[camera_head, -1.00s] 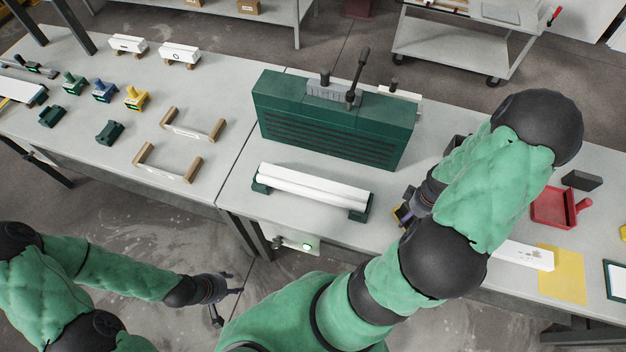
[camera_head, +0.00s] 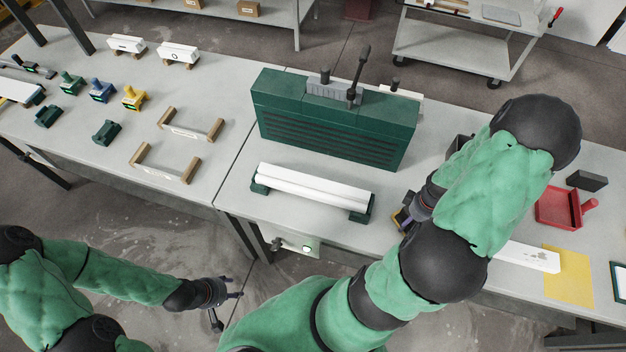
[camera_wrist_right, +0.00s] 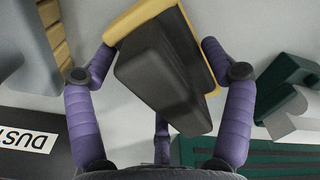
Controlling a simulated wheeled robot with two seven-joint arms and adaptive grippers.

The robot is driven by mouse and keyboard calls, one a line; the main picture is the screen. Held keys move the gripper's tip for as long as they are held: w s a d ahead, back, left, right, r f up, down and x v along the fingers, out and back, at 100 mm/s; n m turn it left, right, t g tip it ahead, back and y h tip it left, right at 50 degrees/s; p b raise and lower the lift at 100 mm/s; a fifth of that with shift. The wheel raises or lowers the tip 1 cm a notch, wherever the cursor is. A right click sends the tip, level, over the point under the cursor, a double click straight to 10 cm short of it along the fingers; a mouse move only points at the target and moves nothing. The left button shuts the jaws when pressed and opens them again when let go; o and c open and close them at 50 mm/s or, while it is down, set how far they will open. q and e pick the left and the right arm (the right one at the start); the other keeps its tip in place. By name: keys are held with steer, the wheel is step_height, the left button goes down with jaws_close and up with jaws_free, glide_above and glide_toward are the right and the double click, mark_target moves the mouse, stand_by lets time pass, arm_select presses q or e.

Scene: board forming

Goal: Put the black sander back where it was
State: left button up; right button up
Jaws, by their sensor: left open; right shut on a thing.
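The black sander (camera_wrist_right: 165,75), a dark block with a yellow base, is between the purple fingers of my right gripper (camera_wrist_right: 160,50) in the right wrist view. The gripper is shut on it. In the head view my right gripper (camera_head: 408,210) is low at the table, right of the white rolls; its arm hides most of it, and only a yellow edge of the sander (camera_head: 399,219) shows. I cannot tell whether the sander touches the table. My left gripper (camera_head: 222,291) is open and empty, off the table's front edge.
White rolls (camera_head: 312,185) lie on green stands before a green machine (camera_head: 335,125). A box labelled DUST (camera_wrist_right: 40,150) is close to the right gripper. A red dustpan (camera_head: 560,208), black block (camera_head: 587,180) and yellow sheet (camera_head: 568,277) are at the right.

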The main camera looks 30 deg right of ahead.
steer(key=shift+f, duration=0.3)
steer(key=o, duration=1.2)
steer(key=shift+r, duration=0.1)
step_height(320, 180, up, 12)
steer(key=shift+f, duration=0.1)
